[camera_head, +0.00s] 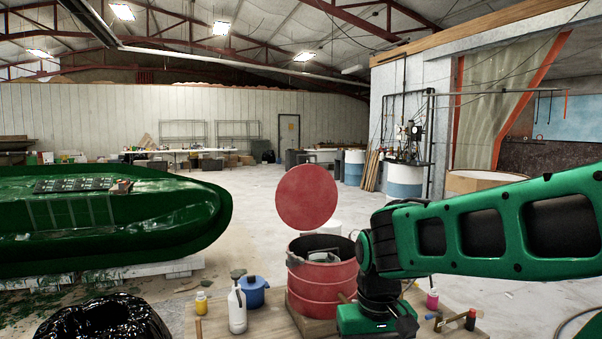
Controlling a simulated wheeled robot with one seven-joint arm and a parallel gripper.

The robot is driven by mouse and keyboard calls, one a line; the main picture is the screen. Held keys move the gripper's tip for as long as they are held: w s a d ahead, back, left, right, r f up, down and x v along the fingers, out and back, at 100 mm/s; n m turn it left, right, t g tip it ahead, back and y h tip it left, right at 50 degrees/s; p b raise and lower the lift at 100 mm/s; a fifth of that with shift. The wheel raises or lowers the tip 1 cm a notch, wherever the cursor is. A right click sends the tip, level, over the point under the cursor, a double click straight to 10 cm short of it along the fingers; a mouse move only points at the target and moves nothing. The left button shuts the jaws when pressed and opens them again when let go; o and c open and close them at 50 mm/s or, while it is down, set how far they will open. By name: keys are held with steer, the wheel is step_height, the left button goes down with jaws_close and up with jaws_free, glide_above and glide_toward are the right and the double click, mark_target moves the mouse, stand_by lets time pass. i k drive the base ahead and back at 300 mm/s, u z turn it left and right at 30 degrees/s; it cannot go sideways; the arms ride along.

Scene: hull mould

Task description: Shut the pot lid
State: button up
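A red drum-like pot (322,287) stands upright on the low wooden surface in front of me, its dark top open. A round red disc (307,197), which looks like its lid, stands up above and behind the pot's rim, face towards me. Whether it is hinged to the rim I cannot tell. A small blue pot (254,292) stands left of the drum with a blue top on it. My gripper (405,326) hangs low just right of the red drum, in front of its right edge. Its fingers do not show clearly.
A white bottle (237,310) and a yellow bottle (201,303) stand to the left. A pink bottle (432,299) and a red-and-black item (470,320) are to the right. A green hull (110,222) fills the left side. The floor behind is mostly clear.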

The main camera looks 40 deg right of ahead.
mark_target(307, 194)
steer(key=u, duration=1.7)
steer(key=k, duration=1.3)
steer(key=z, duration=1.75)
steer(key=i, duration=0.85)
